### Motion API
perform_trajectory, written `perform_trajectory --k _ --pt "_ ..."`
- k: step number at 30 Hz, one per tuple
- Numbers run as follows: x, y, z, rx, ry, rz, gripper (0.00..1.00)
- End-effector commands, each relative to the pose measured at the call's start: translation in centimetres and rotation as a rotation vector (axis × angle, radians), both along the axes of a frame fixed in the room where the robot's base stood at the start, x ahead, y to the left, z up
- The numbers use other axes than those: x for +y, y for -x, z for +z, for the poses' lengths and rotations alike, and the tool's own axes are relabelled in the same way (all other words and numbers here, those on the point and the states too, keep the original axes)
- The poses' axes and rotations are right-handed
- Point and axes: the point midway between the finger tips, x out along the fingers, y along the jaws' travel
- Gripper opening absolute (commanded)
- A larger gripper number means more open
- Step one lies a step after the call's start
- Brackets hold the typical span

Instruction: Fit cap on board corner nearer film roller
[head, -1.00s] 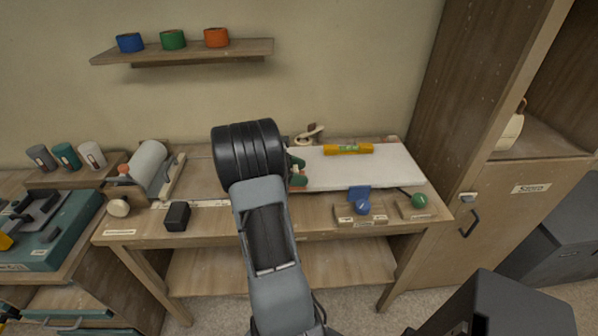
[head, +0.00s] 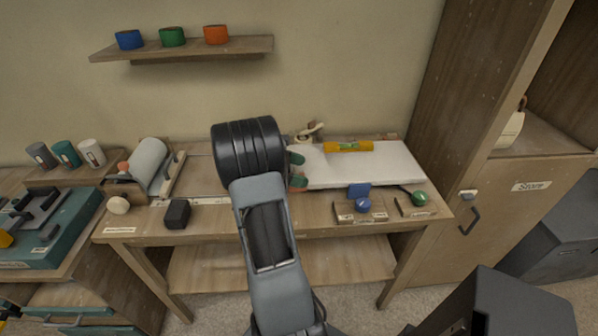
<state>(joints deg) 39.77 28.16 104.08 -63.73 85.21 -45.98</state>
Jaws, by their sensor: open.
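The white board (head: 385,167) lies flat on the right part of the workbench. The film roller (head: 150,160), a pale grey roll in a wooden frame, stands at the bench's left, so the board's left end is nearer it. My gripper (head: 298,170) is at the board's left edge, its green-tipped fingers spread apart. A small reddish patch shows by the fingers; I cannot tell whether it is a cap or part of the gripper. My black wrist hides the bench left of the board. I cannot identify the cap for certain.
A yellow level (head: 348,147) lies on the board's back part. A blue block (head: 359,191), a blue ball (head: 362,206) and a green ball (head: 419,199) are at the board's front edge. A black block (head: 177,214) sits at front left. A tall cabinet (head: 470,120) bounds the right.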

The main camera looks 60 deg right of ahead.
Motion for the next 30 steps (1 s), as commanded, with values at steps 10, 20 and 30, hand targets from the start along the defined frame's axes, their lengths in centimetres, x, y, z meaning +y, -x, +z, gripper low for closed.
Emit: perform_trajectory --k 10,20,30 --pt "3.1 -4.5 2.8 -0.004 0.002 0.005 0.95" --pt "5.8 -8.2 4.7 0.000 0.001 0.002 0.95" --pt "7.1 -9.1 5.4 -0.030 -0.001 0.006 0.95"
